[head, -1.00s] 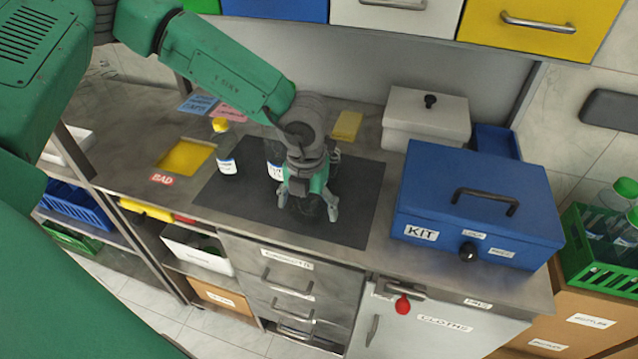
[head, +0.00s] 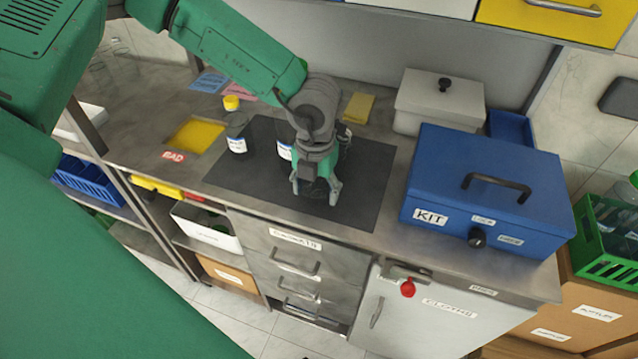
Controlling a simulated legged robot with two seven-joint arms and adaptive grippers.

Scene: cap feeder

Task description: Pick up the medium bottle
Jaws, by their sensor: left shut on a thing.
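My left gripper (head: 316,190) points down over the dark mat (head: 365,195), its fingers closed around a dark, see-through bottle that I take to be the medium bottle (head: 315,188). The gripper hides most of that bottle, so its size and whether it touches the mat cannot be told. A bottle with a white label (head: 237,144) stands at the mat's left part. Another labelled bottle (head: 284,151) stands just left of my wrist, partly hidden by it. A further dark bottle (head: 345,136) shows partly behind the wrist. My right gripper is not in view.
A blue KIT box (head: 485,190) and a white lidded box (head: 440,100) stand right of the mat. A yellow panel (head: 195,134) lies left, near a BAD label (head: 173,156). A yellow cap (head: 231,103) shows behind the left bottle. The mat's right side is clear.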

